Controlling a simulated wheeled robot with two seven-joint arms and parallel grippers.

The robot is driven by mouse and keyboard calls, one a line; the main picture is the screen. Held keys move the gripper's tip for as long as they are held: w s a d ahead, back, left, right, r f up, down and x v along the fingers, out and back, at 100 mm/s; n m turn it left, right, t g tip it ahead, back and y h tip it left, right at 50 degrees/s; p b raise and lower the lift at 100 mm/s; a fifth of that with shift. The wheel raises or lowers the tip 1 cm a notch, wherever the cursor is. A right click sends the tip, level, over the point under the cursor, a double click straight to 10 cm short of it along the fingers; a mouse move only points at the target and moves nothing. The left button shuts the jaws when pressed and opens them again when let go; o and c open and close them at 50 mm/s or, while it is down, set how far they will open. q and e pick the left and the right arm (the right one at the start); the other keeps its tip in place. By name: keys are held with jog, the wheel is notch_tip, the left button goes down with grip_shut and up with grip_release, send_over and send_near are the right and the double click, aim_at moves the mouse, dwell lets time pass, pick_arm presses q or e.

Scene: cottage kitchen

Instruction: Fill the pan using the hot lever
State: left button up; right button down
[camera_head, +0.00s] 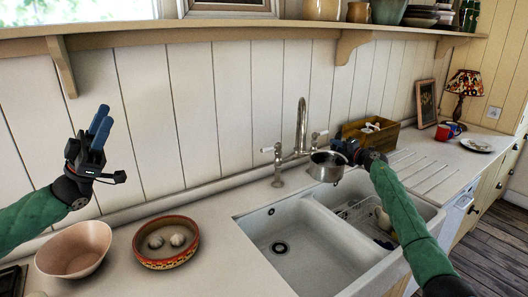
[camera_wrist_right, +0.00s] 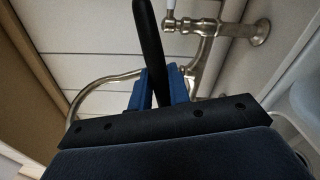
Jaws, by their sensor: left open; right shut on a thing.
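The metal pan (camera_head: 326,170) hangs above the double sink, just right of the tap's base. My right gripper (camera_head: 346,152) is shut on its handle; in the right wrist view the black handle (camera_wrist_right: 147,45) passes between the blue fingers (camera_wrist_right: 160,92). The tall tap (camera_head: 301,120) has a left lever (camera_head: 268,150) and a right lever (camera_head: 320,133); I cannot tell which is hot. One lever's fitting (camera_wrist_right: 205,27) shows in the wrist view. Whether the pan is right under the spout is unclear, and no water is visible. My left gripper (camera_head: 100,124) is open and empty, raised well left of the tap.
The sink (camera_head: 287,250) has two basins; a rack (camera_head: 362,215) is in the right one. A pink bowl (camera_head: 75,250) and a patterned bowl (camera_head: 167,260) stand on the left counter. A wooden box (camera_head: 375,135) is behind the pan. A shelf (camera_head: 225,30) runs above.

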pick_arm(q)
jog(key=w+d+f+n+t+y, duration=0.2)
jog(key=w+d+f+n+y, duration=0.15)
jog(key=w+f, duration=0.6)
jog(key=n+y, duration=0.8)
jog(key=y, duration=0.2)
send_near(264, 150)
jog(key=x, duration=1)
jog(key=shift+w+f, duration=0.35)
jog(key=shift+w, duration=0.3)
grip_shut()
